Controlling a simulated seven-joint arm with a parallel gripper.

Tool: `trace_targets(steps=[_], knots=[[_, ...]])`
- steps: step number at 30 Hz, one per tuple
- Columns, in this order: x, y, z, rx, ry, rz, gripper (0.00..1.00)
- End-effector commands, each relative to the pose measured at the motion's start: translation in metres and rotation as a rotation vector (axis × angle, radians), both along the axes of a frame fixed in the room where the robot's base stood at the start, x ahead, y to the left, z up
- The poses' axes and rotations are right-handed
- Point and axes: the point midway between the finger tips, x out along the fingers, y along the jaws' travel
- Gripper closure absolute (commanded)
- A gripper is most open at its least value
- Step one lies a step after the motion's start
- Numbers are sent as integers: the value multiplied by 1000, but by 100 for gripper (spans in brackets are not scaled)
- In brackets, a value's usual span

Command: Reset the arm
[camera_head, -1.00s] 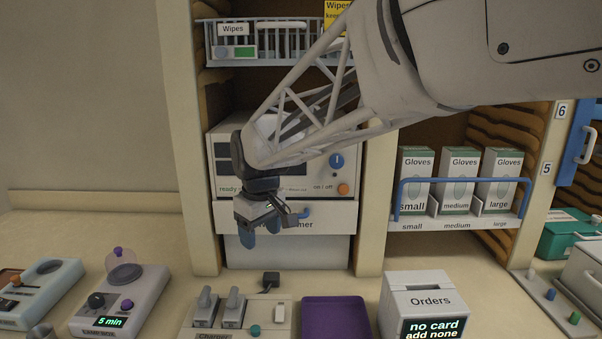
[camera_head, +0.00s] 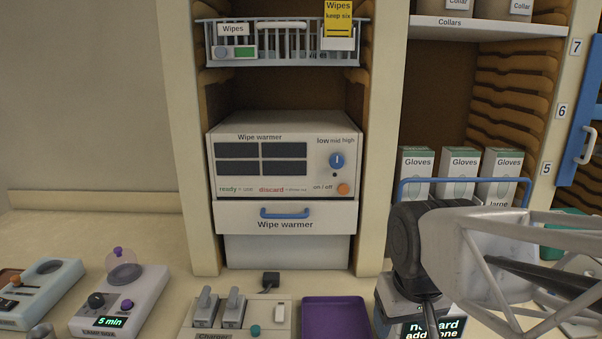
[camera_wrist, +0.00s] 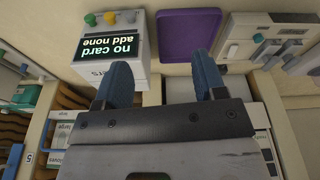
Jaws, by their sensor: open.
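My gripper (camera_wrist: 162,76) shows in the wrist view with its two blue fingers spread apart and nothing between them. In the head view my arm reaches in from the lower right, and its wrist covers part of the Orders box (camera_head: 386,318); the fingers cannot be made out there.
A wipe warmer (camera_head: 225,200) stands in the middle bay, its drawer shut. A purple tray (camera_head: 335,318) and a charger (camera_head: 262,312) lie on the counter. Glove boxes (camera_head: 458,165) stand on the right shelf behind a blue rail. A timer device (camera_head: 120,300) sits at left.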

Motion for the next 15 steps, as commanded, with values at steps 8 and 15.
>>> trace_targets(steps=[8,15], knots=[[-43,-24,-19,12,-21,-130,36],[-50,-27,-23,13,-23,-150,36]])
